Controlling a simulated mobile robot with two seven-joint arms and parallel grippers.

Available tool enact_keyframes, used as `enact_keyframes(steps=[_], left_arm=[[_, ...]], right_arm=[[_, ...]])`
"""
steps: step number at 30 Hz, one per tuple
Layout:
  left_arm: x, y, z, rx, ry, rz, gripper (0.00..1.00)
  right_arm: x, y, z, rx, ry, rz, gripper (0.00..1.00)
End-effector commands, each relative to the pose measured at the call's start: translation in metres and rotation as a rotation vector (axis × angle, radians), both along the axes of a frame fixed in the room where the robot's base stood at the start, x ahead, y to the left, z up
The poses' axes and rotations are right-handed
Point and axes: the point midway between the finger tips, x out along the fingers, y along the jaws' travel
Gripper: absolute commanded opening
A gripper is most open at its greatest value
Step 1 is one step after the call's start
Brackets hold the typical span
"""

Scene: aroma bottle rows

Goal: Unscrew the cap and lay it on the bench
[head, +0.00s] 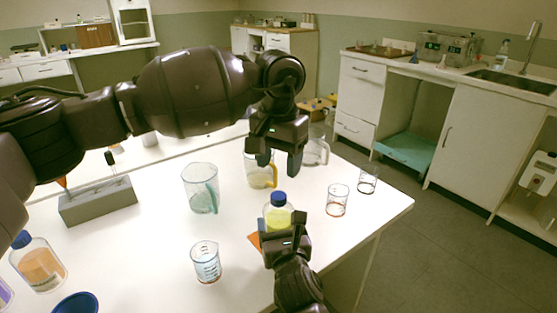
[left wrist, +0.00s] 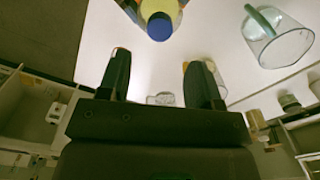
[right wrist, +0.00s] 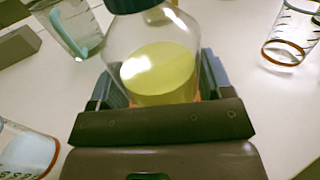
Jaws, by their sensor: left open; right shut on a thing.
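The bottle (head: 278,219) with yellow liquid and a blue cap (head: 279,198) stands upright near the front of the white bench (head: 150,238). My right gripper (head: 287,243) is shut on the bottle's body; the bottle fills the space between its fingers in the right wrist view (right wrist: 155,65). The cap is on the bottle in the left wrist view (left wrist: 160,27) and partly cut off in the right wrist view (right wrist: 136,4). My left gripper (head: 277,163) is open and empty, above and apart from the cap. The cap lies beyond its fingertips in the left wrist view.
An orange patch (head: 254,240) shows beside the bottle. A small beaker (head: 206,262), a jug (head: 200,188), another jug (head: 262,170) and two glasses (head: 337,200) (head: 367,180) surround it. A grey rack (head: 97,203) and an orange-liquid bottle (head: 40,264) stand left. Bare bench lies between.

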Motion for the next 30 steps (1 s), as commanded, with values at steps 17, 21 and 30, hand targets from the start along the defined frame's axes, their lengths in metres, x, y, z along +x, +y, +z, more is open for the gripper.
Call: enact_keyframes(steps=[17, 21, 30], left_arm=[[0.0, 0.0, -0.064, 0.0, 0.001, -0.011, 0.59], [0.0, 0.0, -0.075, 0.001, 0.002, -0.011, 0.59], [0.0, 0.0, -0.08, 0.0, 0.0, -0.011, 0.59]], right_arm=[[0.0, 0.0, 0.0, 0.0, 0.0, 0.0, 0.07], [0.0, 0.0, 0.0, 0.0, 0.0, 0.0, 0.07], [0.0, 0.0, 0.0, 0.0, 0.0, 0.0, 0.07]])
